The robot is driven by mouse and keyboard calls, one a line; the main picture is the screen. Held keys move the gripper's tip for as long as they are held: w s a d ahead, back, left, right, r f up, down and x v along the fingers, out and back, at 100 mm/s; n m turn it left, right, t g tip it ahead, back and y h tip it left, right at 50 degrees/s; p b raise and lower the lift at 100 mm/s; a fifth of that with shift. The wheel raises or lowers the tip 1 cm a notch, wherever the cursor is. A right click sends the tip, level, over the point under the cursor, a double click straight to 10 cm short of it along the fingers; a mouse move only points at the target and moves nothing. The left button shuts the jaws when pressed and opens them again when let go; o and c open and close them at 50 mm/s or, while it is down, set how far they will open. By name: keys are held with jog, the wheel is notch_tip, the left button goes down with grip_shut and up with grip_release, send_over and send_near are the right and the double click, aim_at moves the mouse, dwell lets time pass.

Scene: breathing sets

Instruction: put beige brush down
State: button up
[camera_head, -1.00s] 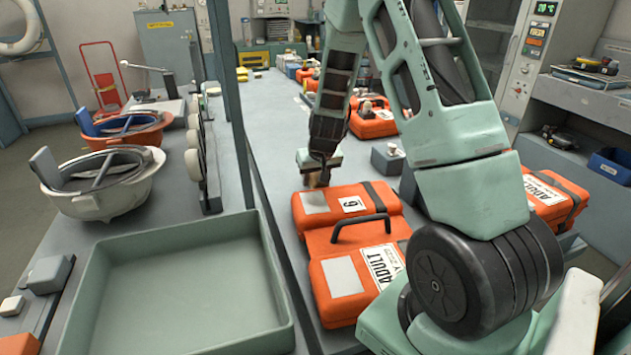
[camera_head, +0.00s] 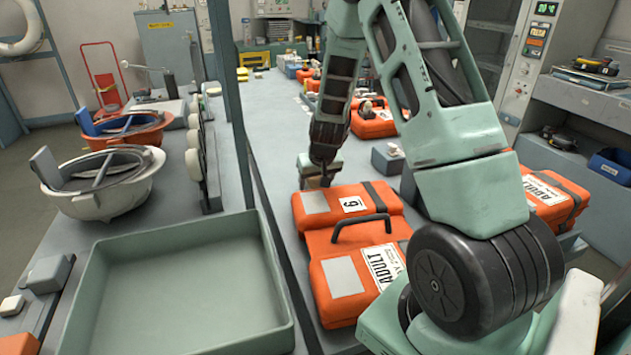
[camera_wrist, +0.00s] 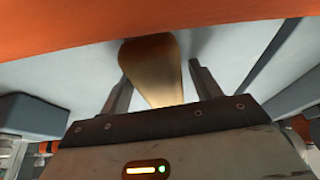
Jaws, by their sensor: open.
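The beige brush (camera_wrist: 155,70) shows in the wrist view as a tan, rounded handle-like shape between my two fingers, with clear gaps to each side. Its far end runs up to an orange surface at the top of that view. My gripper (camera_wrist: 158,85) is open around it. In the head view my gripper (camera_head: 314,182) is low over the grey bench, just behind the orange ADULT case (camera_head: 350,205). The brush is mostly hidden there, and I cannot tell whether it rests on the bench.
Another orange case (camera_head: 550,195) lies to the right, and one (camera_head: 374,122) lies behind. A small grey box (camera_head: 387,158) stands right of my gripper. An empty green tray (camera_head: 180,290) is at front left. A blue-grey post (camera_head: 232,100) rises left of my arm.

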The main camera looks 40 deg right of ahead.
jog(key=v, duration=1.2)
jog(key=shift+r+p, duration=0.1)
jog(key=shift+p, duration=0.3)
jog(key=s+a+r+n+g+y, duration=0.1)
jog(key=s+a+n+y, duration=0.15)
jog(key=a, duration=1.05)
jog(key=s+a+r+n+y, duration=0.1)
jog(key=s+a+r+n, duration=0.2)
jog(key=a, duration=0.9)
jog(key=s+a+n+g, duration=0.1)
jog(key=s+a+n, duration=0.2)
jog(key=s+a, duration=0.3)
jog(key=s+a+n+g, duration=0.2)
jog(key=s+a+n, duration=0.2)
jog(key=s, duration=0.9)
jog(key=shift+a+r+h, duration=0.15)
jog(key=shift+a+h, duration=0.3)
jog(key=shift+a, duration=0.5)
jog(key=shift+o, duration=0.5)
